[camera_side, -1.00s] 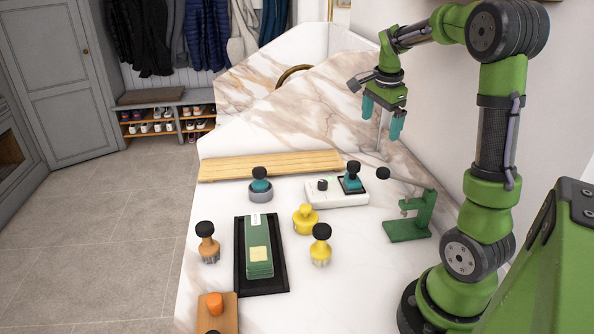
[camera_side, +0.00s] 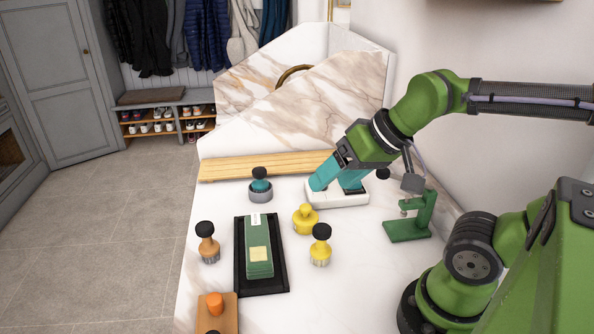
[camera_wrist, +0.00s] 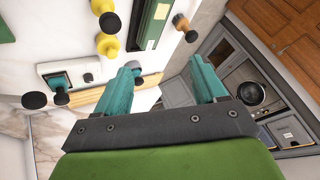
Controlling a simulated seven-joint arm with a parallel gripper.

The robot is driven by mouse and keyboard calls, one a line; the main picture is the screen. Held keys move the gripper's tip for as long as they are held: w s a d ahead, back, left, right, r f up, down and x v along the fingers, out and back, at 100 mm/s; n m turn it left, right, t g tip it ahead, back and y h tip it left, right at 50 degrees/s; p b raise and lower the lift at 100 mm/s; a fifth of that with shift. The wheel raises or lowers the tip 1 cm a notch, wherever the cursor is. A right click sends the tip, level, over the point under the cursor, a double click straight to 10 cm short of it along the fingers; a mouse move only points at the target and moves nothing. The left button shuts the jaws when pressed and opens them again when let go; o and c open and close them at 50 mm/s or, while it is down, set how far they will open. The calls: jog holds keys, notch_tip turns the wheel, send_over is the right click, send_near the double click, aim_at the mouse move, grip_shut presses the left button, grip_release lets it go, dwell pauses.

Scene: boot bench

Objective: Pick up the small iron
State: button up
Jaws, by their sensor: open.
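The small iron (camera_wrist: 58,82), teal with a black knob, stands at one end of the white station (camera_side: 337,201) on the marble bench. The station also shows in the wrist view (camera_wrist: 72,67). In the side view the iron is mostly hidden behind my gripper. My gripper (camera_side: 333,181) is tilted, its teal fingers slanting down and left over the station. In the wrist view my gripper (camera_wrist: 164,66) is open and empty, and the iron lies left of the fingers, not between them.
A green press (camera_side: 408,229) with a lever stands right of the station. A wooden strip (camera_side: 240,168) lies behind.

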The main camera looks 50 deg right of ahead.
jog(key=shift+d, duration=0.1)
jog(key=w+d+f+n+g+h, duration=0.1)
jog(key=w+d+n+g+h, duration=0.2)
jog(key=d+n, duration=0.8)
jog(key=w+d+n+g+h, duration=0.2)
jog(key=d+n+g+h, duration=0.2)
jog(key=d+n, duration=0.75)
jog(key=w+d+r+m+y, duration=0.1)
jog(key=w+d+m+y, duration=0.5)
jog(key=m, duration=1.1)
jog(key=shift+h, duration=0.5)
jog(key=f, duration=0.7)
jog(key=d+f, duration=0.1)
jog(key=f, duration=0.3)
jog(key=shift+w, duration=0.25)
jog(key=f, duration=0.5)
jog(key=shift+s+d+f, duration=0.1)
jog(key=shift+s+f, duration=0.1)
jog(key=shift+f, duration=0.05)
